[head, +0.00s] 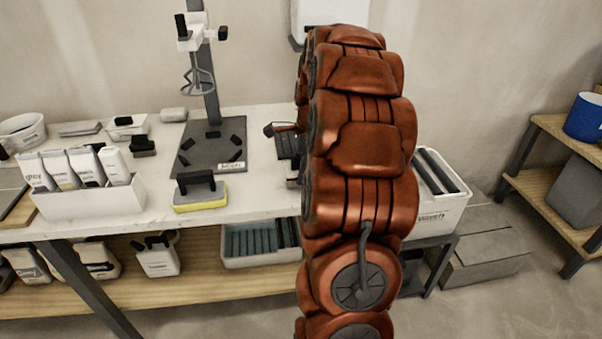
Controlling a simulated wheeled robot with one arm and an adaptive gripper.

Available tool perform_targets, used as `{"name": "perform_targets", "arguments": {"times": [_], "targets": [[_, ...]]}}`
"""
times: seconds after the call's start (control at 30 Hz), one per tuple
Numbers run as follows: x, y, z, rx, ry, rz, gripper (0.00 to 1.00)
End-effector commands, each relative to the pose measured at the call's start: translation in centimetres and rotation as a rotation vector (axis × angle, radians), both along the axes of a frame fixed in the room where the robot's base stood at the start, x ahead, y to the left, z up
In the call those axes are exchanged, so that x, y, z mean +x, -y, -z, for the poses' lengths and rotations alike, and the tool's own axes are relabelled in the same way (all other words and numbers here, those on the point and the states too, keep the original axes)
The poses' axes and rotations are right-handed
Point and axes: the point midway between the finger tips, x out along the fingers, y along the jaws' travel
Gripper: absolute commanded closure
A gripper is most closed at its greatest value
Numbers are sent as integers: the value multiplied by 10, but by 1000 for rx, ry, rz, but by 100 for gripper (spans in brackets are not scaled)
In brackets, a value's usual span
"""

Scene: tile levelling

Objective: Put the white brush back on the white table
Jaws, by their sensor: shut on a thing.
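The white table (259,192) runs along the wall from the left edge to behind my arm. My large red-brown arm stands upright in the middle of the head view and covers the right part of the table. My gripper is hidden behind this arm, so I cannot see what it holds. I cannot make out the white brush anywhere. A small item with a dark end and a reddish part (284,127) shows just left of my arm, over the table; I cannot tell what it is.
A mixer stand (211,80) rises at the table's back. A float with a yellow base (200,196) sits near the front edge, beside a white box of bags (90,200). A white bin (440,212) stands right of my arm; wooden shelving (550,190) is far right.

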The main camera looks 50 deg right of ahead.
Motion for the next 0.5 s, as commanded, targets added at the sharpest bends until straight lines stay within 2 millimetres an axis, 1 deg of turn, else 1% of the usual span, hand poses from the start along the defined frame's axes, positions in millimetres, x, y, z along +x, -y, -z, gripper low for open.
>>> {"name": "perform_targets", "arguments": {"times": [0.03,0.1,0.37,0.5], "targets": [[0,0,6,1,-1,0,93],[0,0,10,0,0,0,93],[0,0,11,-1,1,0,93],[0,0,14,0,0,0,93]]}}
